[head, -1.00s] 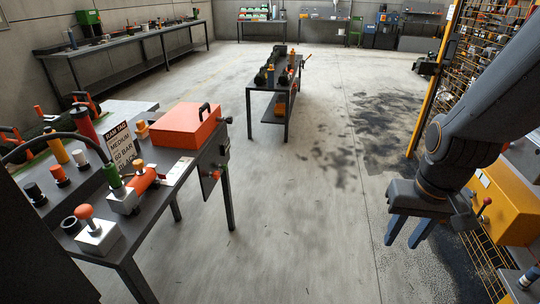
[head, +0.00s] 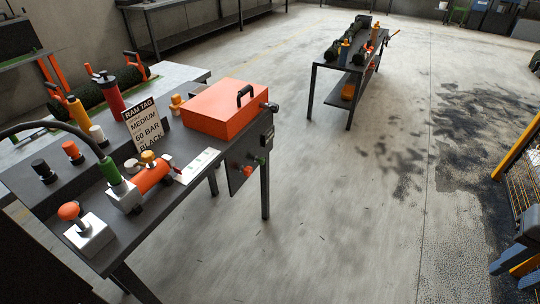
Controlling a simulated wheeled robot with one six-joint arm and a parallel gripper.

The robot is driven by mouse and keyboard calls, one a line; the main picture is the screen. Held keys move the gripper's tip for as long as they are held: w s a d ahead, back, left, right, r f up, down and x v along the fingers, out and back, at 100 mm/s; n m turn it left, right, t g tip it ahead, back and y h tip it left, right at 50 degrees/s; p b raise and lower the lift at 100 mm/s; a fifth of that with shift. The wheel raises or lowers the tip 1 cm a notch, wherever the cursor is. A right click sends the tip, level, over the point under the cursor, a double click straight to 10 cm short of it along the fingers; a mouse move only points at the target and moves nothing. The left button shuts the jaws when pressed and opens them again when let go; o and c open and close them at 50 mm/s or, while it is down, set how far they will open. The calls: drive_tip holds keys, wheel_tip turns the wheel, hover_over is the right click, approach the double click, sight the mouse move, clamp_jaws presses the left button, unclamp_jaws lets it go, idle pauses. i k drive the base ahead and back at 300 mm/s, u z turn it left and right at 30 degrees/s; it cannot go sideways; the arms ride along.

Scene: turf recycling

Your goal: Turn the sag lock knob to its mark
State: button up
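No knob carries a readable sag lock label, and I cannot make out a mark. Candidate knobs are a red knob (head: 248,170) on the dark panel (head: 238,183) under the bench's right end, a black knob (head: 272,107) beside the orange box, an orange mushroom knob (head: 68,211) on a white block, and a yellow knob (head: 149,157) on an orange cylinder.
The near bench (head: 60,255) holds an orange box (head: 222,108), a sign (head: 143,124) reading "RAM TAG MEDIUM 60 BAR BLACK", and several coloured cylinders. A smaller table (head: 349,75) stands behind. The floor between bench and right edge is clear, with dark stains. An orange post (head: 516,147) stands right.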

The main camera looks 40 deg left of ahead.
sight(262, 160)
drive_tip(key=u, duration=0.7)
drive_tip(key=i, duration=0.95)
drive_tip(key=u, duration=0.9)
